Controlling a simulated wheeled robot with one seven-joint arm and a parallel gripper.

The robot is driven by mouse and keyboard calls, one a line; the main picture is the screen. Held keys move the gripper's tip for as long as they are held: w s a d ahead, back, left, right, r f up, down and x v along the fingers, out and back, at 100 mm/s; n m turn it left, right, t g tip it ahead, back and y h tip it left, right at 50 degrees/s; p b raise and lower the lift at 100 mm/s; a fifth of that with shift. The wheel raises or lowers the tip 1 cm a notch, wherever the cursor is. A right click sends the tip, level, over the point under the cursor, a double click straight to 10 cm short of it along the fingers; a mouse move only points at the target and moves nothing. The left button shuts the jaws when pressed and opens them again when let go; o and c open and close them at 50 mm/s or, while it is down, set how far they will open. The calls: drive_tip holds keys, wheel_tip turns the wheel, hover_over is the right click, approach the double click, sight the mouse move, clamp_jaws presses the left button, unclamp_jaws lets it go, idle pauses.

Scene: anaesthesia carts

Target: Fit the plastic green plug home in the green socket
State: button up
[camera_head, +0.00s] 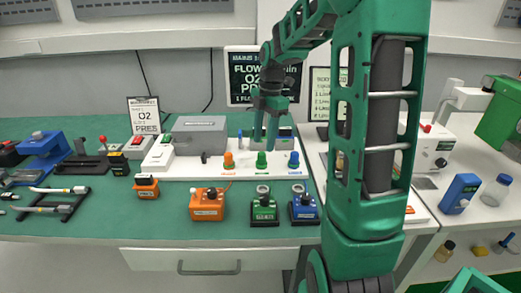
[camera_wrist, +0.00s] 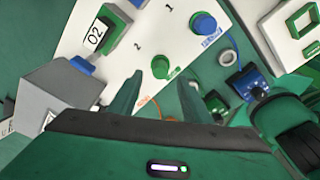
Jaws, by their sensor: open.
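A green plug-like cap (camera_head: 261,160) stands upright on the white panel, between an orange one and a blue one. In the wrist view the green cap (camera_wrist: 168,66) lies just beyond and between my fingertips. My gripper (camera_head: 265,143) points down above it, open and empty; its two fingers also show in the wrist view (camera_wrist: 158,82). A green block (camera_head: 264,212) with a grey ring on top stands on the green mat in front of the panel. I cannot tell for certain which green piece is the plug and which is the socket.
The orange cap (camera_head: 228,160) and blue cap (camera_head: 294,160) flank the green one closely. An orange block (camera_head: 206,208) and a blue block (camera_head: 304,208) stand beside the green block. A grey box (camera_head: 192,137) sits behind. The mat's front strip is clear.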

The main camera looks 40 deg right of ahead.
drive_tip(key=shift+d+r, duration=0.2)
drive_tip(key=shift+r, duration=1.15)
drive_tip(key=shift+d+r, duration=0.15)
drive_tip(key=shift+r, duration=1.2)
drive_tip(key=s+a+f+m, duration=0.2)
drive_tip(key=s+f+m, duration=0.1)
drive_tip(key=s+m, duration=0.9)
drive_tip(key=s+a+f+m+h, duration=0.1)
drive_tip(key=s+a+f+m, duration=0.1)
drive_tip(key=s+m, duration=1)
drive_tip(key=s+f, duration=0.1)
drive_tip(key=s, duration=0.3)
drive_tip(key=shift+s+a, duration=0.2)
drive_tip(key=shift+s, duration=0.1)
drive_tip(key=shift+f, duration=0.1)
drive_tip(key=shift+w+f, duration=0.25)
drive_tip(key=shift+w, duration=0.35)
